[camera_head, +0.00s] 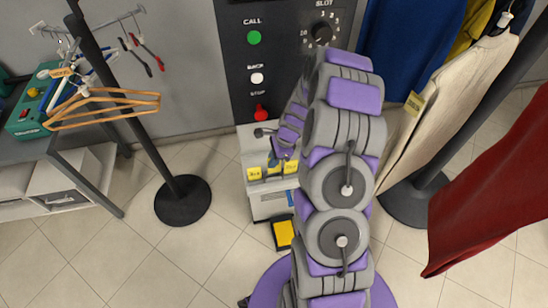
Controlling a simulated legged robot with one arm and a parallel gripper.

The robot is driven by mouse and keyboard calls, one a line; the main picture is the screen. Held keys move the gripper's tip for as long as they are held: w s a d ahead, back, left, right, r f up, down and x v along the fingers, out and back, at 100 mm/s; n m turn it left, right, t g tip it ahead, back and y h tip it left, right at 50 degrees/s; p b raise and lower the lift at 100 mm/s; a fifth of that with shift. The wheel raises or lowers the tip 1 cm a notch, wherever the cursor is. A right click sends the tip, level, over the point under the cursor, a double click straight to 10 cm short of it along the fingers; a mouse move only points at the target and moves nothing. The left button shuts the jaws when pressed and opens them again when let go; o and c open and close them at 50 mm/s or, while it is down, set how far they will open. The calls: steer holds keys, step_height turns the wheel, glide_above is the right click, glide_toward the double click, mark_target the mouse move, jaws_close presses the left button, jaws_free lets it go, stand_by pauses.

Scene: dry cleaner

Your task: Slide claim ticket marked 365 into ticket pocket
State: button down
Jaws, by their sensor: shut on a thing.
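My gripper (275,158) is at the end of my purple and grey arm, low in front of the pale box under the black control panel. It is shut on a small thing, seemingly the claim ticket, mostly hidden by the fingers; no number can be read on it. Two yellow labels show on the box front, one left of my gripper (254,173) and one partly hidden just right of it (291,168). Their print is too small to read surely. I cannot tell which part is the ticket pocket, or whether the held thing touches it.
The control panel (287,65) has green, white and red buttons and a knob. A black stand (183,199) with wooden hangers (110,100) is at left, beside a grey table (22,146). Garments, cream (455,100) and dark red (490,190), hang at right. The left foreground floor is clear.

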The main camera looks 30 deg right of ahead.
steer(key=shift+a+f, duration=0.25)
steer(key=shift+a, duration=0.25)
steer(key=c, duration=1.1)
jaws_free()
steer(key=shift+d, duration=0.4)
steer(key=shift+c, duration=0.2)
steer(key=shift+a, duration=0.1)
steer(key=shift+r, duration=0.1)
